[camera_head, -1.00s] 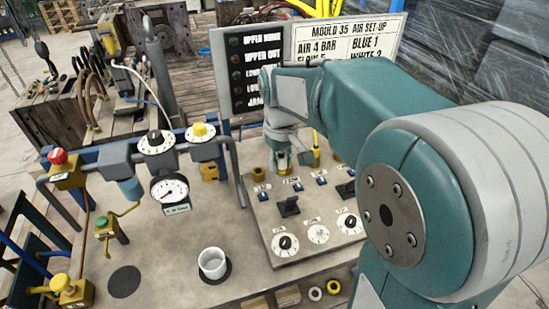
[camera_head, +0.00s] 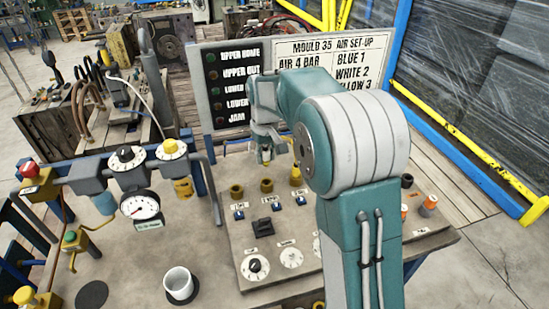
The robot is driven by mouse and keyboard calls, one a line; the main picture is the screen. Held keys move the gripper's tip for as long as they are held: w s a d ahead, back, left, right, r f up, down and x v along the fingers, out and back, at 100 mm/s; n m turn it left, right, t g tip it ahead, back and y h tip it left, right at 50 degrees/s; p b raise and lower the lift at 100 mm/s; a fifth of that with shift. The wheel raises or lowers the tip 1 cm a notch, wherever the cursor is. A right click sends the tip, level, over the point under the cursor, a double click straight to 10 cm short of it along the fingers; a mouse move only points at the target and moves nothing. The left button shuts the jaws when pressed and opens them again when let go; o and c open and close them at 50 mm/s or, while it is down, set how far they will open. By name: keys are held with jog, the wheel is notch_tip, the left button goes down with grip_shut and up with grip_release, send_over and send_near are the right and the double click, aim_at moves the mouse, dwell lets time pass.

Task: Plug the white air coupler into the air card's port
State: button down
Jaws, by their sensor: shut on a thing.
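The air card (camera_head: 335,62) is the white sign at the back, reading BLUE 1, WHITE 2 and a partly covered YELLOW 3. My gripper (camera_head: 266,158) points down, shut on a small pale piece, apparently the white coupler; its colour is hard to tell at this size. It hangs above the sloping panel's brass ports, apart from them. The left port (camera_head: 236,191) and the middle port (camera_head: 266,186) look empty. A yellow coupler (camera_head: 296,175) stands at the third port. My arm hides part of the panel.
A black lamp board (camera_head: 237,90) stands close behind my gripper. Gauge (camera_head: 139,207) and regulator knobs stand at left, a white cup (camera_head: 179,284) in front. A blue switch row and dials (camera_head: 256,267) lie below the ports. Orange-and-white pieces (camera_head: 429,204) stand at right.

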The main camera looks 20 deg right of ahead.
aim_at(266, 184)
jog(key=shift+w+a+f, duration=0.1)
jog(key=shift+f, duration=1.15)
jog(key=shift+d+f, duration=0.2)
jog(key=shift+f, duration=1.15)
jog(key=shift+a+f, duration=0.1)
jog(key=shift+f, duration=0.3)
jog(key=shift+f, duration=1.2)
dwell(0.8)
jog(key=shift+c, duration=1.8)
grip_release()
jog(key=o, duration=0.4)
jog(key=shift+c, duration=0.2)
